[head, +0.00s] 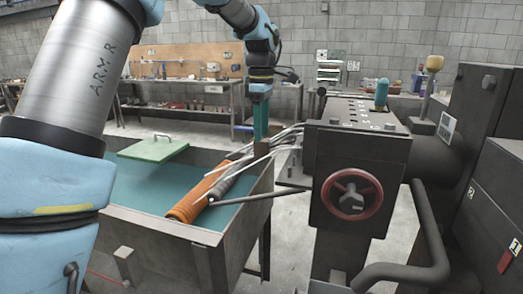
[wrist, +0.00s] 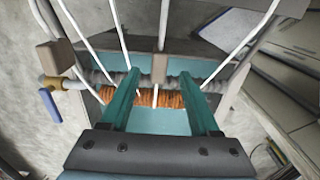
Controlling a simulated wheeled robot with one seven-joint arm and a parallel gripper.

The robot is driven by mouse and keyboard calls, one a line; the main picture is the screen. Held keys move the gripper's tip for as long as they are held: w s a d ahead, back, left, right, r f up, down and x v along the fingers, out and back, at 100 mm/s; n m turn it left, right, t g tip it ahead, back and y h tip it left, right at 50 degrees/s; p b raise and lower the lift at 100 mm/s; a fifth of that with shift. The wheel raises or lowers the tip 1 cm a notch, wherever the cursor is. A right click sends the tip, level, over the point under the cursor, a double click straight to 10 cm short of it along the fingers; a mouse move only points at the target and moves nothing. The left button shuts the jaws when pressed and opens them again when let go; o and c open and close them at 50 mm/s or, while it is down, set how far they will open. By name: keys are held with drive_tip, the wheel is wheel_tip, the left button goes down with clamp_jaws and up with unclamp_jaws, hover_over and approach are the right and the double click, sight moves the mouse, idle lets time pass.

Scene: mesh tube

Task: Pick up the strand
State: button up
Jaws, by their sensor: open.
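Several thin white strands (head: 284,136) fan out from the machine's left side toward the trough. In the wrist view one white strand (wrist: 163,25) runs down the middle, and a small brown block (wrist: 159,68) sits on its line between my fingers. Other strands pass to the left and right. My gripper (head: 261,132) points down beside the strands at the machine's left side. In the wrist view my gripper (wrist: 160,74) is open, with its two green fingers apart. I cannot tell how far the middle strand is from the fingertips.
An orange ribbed tube (head: 195,195) and a grey ribbed tube (head: 225,183) lie in the teal-floored trough (head: 135,181). A green lid (head: 152,151) with a handle is at its back. The dark machine (head: 357,140) with a red handwheel (head: 352,194) stands close on the right.

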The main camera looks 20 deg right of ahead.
sight(260, 153)
drive_tip(key=f+p, duration=0.1)
drive_tip(key=f, duration=0.1)
drive_tip(key=f+p, duration=0.1)
drive_tip(key=f, duration=0.2)
drive_tip(key=shift+w+a+f, duration=0.15)
drive_tip(key=shift+w+f, duration=0.05)
drive_tip(key=shift+f, duration=0.1)
drive_tip(key=shift+c, duration=0.3)
clamp_jaws()
